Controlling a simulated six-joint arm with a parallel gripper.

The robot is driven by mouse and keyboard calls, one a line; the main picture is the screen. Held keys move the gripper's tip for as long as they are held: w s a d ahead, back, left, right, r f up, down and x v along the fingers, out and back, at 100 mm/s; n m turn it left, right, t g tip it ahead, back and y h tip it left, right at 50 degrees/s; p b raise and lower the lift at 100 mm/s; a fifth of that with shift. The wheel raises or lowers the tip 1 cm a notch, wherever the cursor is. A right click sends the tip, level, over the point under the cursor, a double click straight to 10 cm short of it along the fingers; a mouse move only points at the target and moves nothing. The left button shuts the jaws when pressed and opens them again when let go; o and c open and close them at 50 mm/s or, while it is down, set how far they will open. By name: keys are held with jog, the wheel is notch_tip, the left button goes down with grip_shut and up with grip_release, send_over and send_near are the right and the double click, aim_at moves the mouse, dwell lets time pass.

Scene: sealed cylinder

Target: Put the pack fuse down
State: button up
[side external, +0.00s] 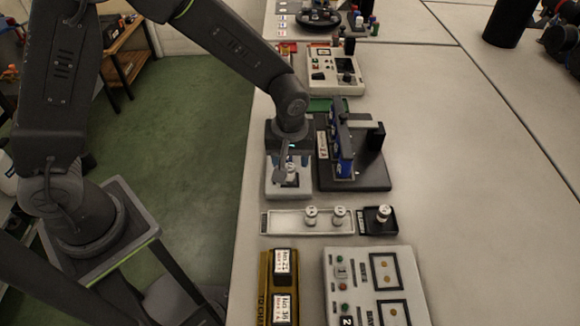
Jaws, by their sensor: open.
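My gripper (287,176) points down over a light grey device (274,190) near the table's left edge. Its jaws are open. A small white and silver cylinder (292,172) stands at the jaws, on the device; I cannot tell whether a finger touches it. Two similar cylinders stand on a long white tray (285,222), one at its middle (311,217) and one farther right (340,217). Another (383,214) stands on a small black tray (377,228). Their labels are too small to read, so I cannot tell which is the pack fuse.
A black-based press with a blue upright (343,150) stands just right of my gripper. A yellow rack (264,270) with labelled blocks and a white control panel (350,290) lie in front. Another panel (335,75) stands behind.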

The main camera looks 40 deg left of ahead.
aim_at(290, 170)
jog(key=s+a+r+m+t, duration=0.1)
jog(key=s+a+r+m, duration=0.15)
jog(key=r, duration=0.55)
jog(key=s+a+r+m+t, duration=0.15)
jog(key=s+r, duration=0.25)
jog(key=r, duration=0.5)
jog(key=s+a+r+m+t, duration=0.1)
jog(key=s+a+r+m, duration=0.1)
jog(key=s, duration=0.3)
jog(key=s+a+r+m+t+h, duration=0.1)
jog(key=s+a+m, duration=0.2)
jog(key=s, duration=0.3)
jog(key=shift+s+r, duration=0.25)
jog(key=shift+r, duration=0.1)
